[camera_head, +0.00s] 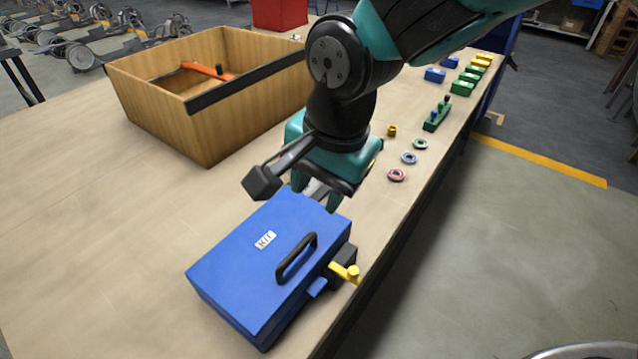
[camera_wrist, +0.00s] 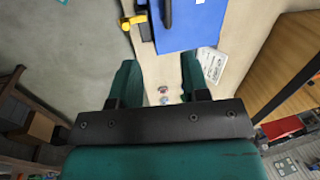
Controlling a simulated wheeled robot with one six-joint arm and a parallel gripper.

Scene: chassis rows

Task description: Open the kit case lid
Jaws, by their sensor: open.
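The blue kit case (camera_head: 235,265) lies on the wooden table with its lid shut. A white KIT label (camera_head: 265,240) and a black handle (camera_head: 296,256) are on its top. A yellow latch piece (camera_head: 345,272) sticks out at its right side by a black block. My gripper (camera_head: 316,205) hangs over the far end of the case and hides part of it; I cannot tell whether it touches. In the wrist view my gripper (camera_wrist: 157,75) is open and empty, its fingers apart. The case (camera_wrist: 190,25) and its yellow latch (camera_wrist: 133,21) lie beyond the fingertips.
A wooden crate (camera_head: 185,130) with an orange tool inside stands at the back left. Small rings (camera_head: 397,175), a green block (camera_head: 437,115) and several coloured blocks (camera_head: 462,87) line the right table edge. A red box (camera_head: 280,14) stands behind. The table's left front is clear.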

